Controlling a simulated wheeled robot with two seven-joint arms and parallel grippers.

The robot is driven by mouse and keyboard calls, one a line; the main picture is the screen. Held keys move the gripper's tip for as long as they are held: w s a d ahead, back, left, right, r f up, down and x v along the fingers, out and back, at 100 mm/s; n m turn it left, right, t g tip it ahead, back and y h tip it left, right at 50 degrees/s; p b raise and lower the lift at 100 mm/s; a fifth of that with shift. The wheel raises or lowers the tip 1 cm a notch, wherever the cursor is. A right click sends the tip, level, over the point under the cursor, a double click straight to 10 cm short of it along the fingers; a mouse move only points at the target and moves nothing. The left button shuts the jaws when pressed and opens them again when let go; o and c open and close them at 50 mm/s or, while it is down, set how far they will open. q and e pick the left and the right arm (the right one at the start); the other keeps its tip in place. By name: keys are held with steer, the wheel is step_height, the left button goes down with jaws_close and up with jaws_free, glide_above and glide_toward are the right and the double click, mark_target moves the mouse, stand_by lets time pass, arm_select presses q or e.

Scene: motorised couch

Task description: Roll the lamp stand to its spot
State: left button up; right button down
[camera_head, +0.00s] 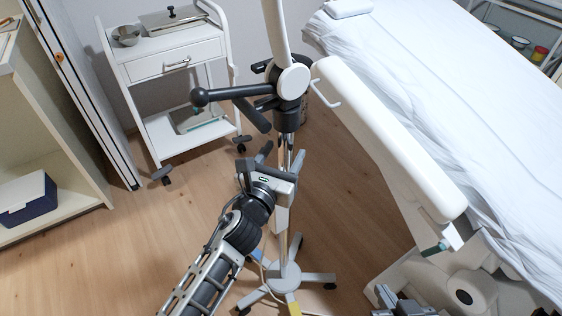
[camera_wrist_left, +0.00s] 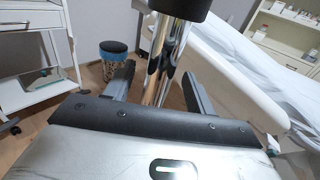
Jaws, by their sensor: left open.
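The lamp stand has a dark-collared joint with a white cap and a dark handle (camera_head: 225,93), a metal pole (camera_head: 284,225), and a grey star-shaped base (camera_head: 284,277) on casters. It stands upright on the wooden floor. My left gripper (camera_head: 281,158) is open at the pole, just below the dark collar. In the left wrist view the shiny pole (camera_wrist_left: 166,62) stands between its two dark fingers (camera_wrist_left: 158,88), with gaps on both sides. My right gripper (camera_head: 402,303) shows only partly at the bottom edge, and its jaws are unclear. No marked spot is clearly recognisable.
The white couch (camera_head: 400,140) with its armrest and draped sheet is close on the right. A white trolley (camera_head: 177,62) stands at the back left, with a shelf unit (camera_head: 55,212) further left. A bin (camera_wrist_left: 115,62) is behind the pole. The floor (camera_head: 130,250) at left is clear.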

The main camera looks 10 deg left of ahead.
arm_select(q)
steer(key=shift+w+d, duration=0.2)
steer(key=shift+w, duration=1)
arm_select(e)
steer(key=shift+w+d, duration=0.15)
steer(key=shift+w, duration=0.5)
arm_select(q)
steer(key=shift+c, duration=0.8)
jaws_close()
arm_select(e)
steer(key=shift+s+f, duration=0.1)
steer(key=shift+s, duration=0.05)
arm_select(q)
steer(key=shift+s, duration=0.1)
